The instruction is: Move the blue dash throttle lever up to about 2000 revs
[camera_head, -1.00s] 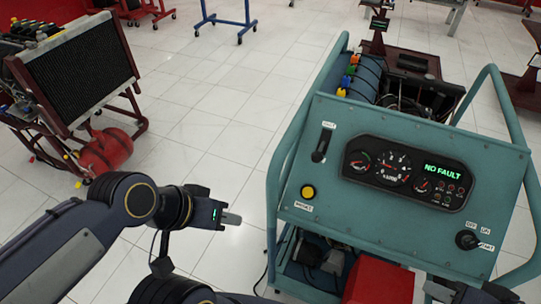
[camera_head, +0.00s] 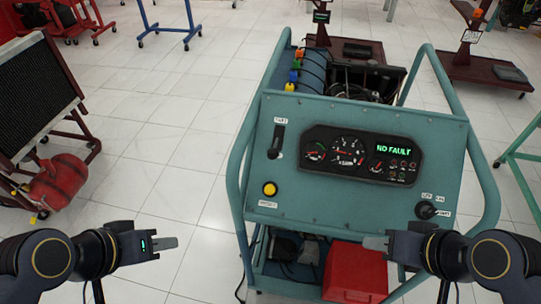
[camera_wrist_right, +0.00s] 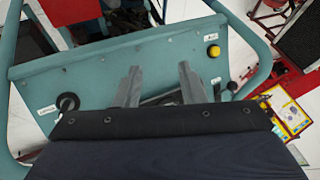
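The throttle lever (camera_head: 277,142) is a dark upright lever in a slot at the upper left of the blue-green dash panel (camera_head: 340,208). A dark stub near the right end of the panel in the right wrist view may be the same lever. The rev gauge (camera_head: 348,149) is right of the lever; its needle is too small to read. My left gripper (camera_head: 172,243) is left of the console, seen edge-on, clear of the lever. My right gripper (camera_head: 372,243) is before the panel's lower right; its fingers show apart and empty in the right wrist view (camera_wrist_right: 158,85).
A yellow button (camera_head: 269,189) sits below the lever, and a key switch (camera_head: 426,210) at the panel's lower right. A teal tube frame (camera_head: 236,190) rises on both sides. A red box (camera_head: 355,270) is below the panel.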

